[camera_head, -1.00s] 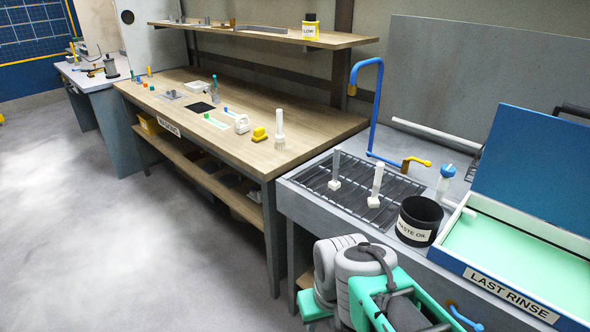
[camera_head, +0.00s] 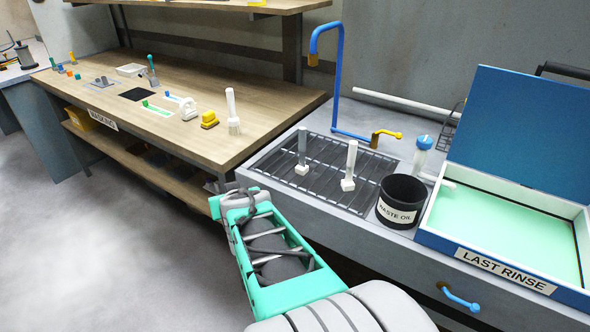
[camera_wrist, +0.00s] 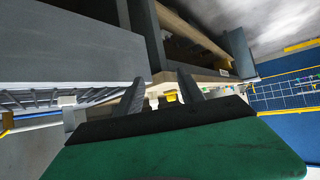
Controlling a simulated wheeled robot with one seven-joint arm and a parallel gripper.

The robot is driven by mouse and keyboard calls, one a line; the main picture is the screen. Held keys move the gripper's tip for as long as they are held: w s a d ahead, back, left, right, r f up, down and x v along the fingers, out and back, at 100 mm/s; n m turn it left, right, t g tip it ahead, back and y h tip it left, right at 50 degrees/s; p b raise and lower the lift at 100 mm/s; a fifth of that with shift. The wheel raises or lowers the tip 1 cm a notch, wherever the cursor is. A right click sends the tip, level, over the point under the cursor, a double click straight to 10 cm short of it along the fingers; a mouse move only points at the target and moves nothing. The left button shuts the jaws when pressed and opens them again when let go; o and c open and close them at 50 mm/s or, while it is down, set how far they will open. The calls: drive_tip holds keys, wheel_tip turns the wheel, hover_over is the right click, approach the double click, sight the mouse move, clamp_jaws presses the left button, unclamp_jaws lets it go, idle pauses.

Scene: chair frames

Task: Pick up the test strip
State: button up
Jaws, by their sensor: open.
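Two small strips lie on the wooden bench (camera_head: 215,140): a pale one with a green end (camera_head: 157,109) and one with a blue end (camera_head: 174,97). I cannot tell which is the test strip. In the wrist view my gripper (camera_wrist: 161,92) has its two dark fingers spread with nothing held between them. Small white and yellow shapes show beyond the fingers; the strips cannot be made out there. In the head view my arm reaches up from the bottom, well short of the strips, and its fingers are not clearly seen.
Near the strips are a white-handled tool (camera_head: 188,108), a yellow block (camera_head: 209,119), an upright white brush (camera_head: 232,110) and a black pad (camera_head: 137,94). A sink grate (camera_head: 325,175) with two upright brushes, a waste oil can (camera_head: 401,200) and a rinse tray (camera_head: 432,235) stand right.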

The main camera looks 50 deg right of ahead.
sight(302, 134)
drive_tip(key=s+d+r+m+h, duration=0.1)
drive_tip(key=s+d+r+h, duration=0.1)
drive_tip(key=d, duration=0.4)
drive_tip(key=s+d+r+m+t+h+b, duration=0.1)
drive_tip(key=s+d+r+m+h, duration=0.1)
drive_tip(key=d, duration=0.4)
drive_tip(key=s+d+r+m+h, duration=0.1)
drive_tip(key=s+d+r+h, duration=0.2)
drive_tip(key=d, duration=0.3)
drive_tip(key=shift+s+d+r+h, duration=0.2)
drive_tip(key=shift+r+h, duration=0.1)
drive_tip(key=shift+h, duration=0.4)
drive_tip(key=shift+m, duration=0.3)
drive_tip(key=x, duration=0.7)
drive_tip(key=shift+d+r, duration=0.35)
drive_tip(key=shift+d, duration=0.1)
clamp_jaws()
